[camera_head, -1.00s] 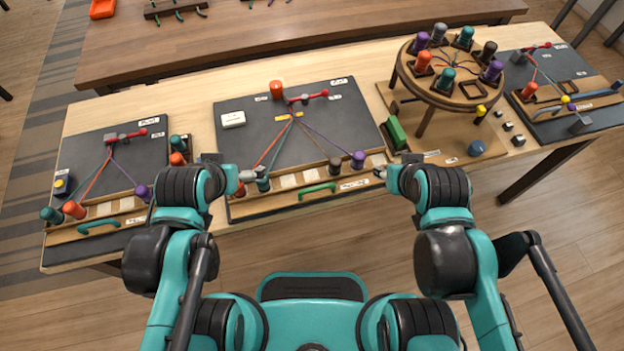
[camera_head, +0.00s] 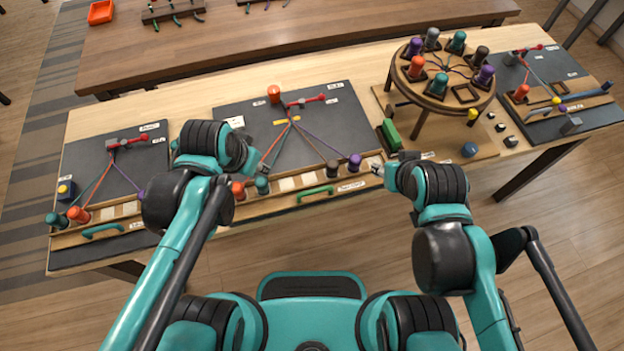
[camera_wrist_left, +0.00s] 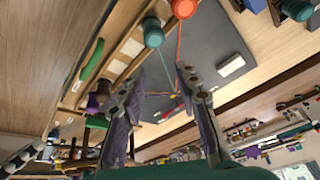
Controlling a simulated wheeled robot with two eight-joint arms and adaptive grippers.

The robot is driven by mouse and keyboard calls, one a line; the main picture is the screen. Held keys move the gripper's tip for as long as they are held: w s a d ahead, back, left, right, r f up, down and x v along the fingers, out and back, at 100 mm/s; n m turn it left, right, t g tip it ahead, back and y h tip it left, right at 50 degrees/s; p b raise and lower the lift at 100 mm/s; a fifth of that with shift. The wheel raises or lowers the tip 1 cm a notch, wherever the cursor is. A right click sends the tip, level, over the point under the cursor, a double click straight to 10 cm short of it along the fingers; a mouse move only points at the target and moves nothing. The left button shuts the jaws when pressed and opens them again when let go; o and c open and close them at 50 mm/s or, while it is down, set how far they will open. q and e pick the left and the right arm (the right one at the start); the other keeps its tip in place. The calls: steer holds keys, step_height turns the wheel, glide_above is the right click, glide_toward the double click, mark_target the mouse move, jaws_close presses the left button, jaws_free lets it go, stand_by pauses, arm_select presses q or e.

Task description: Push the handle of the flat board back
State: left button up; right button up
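Three dark boards with wooden front rails lie on the table; I cannot read which label says flat. The middle board (camera_head: 345,115) has a green handle (camera_head: 315,194) at its front, also seen in the left wrist view (camera_wrist_left: 92,59). The left board (camera_head: 85,160) has a teal handle (camera_head: 102,231). The right board (camera_head: 540,75) has a blue handle (camera_head: 590,94). My left gripper (camera_wrist_left: 161,78) is open and empty, above the left part of the middle board. My right gripper (camera_head: 378,169) is near the middle board's front right corner; its fingers are too small to judge.
Orange (camera_head: 238,190) and teal (camera_head: 262,185) bobbins stand on the middle rail near my left gripper; brown and purple (camera_head: 354,162) ones stand at its right. A round braiding stand (camera_head: 443,75) is at the right. The floor in front is clear.

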arm_select(q)
steer(key=w+d+m+g+p, duration=0.2)
steer(key=d+m+g+p, duration=0.15)
steer(key=d+m, duration=0.35)
steer(key=m+g+p, duration=0.2)
steer(key=m+g, duration=0.1)
steer(key=m, duration=0.1)
glide_above(313, 186)
steer(key=x, duration=0.2)
steer(key=b+x, duration=0.1)
steer(key=x, duration=0.1)
steer(key=b+x, duration=0.1)
steer(key=x, duration=0.2)
steer(key=a+b+x, duration=0.1)
steer(key=x, duration=0.1)
steer(key=shift+s+f, duration=0.35)
steer(key=shift+s, duration=0.05)
jaws_close()
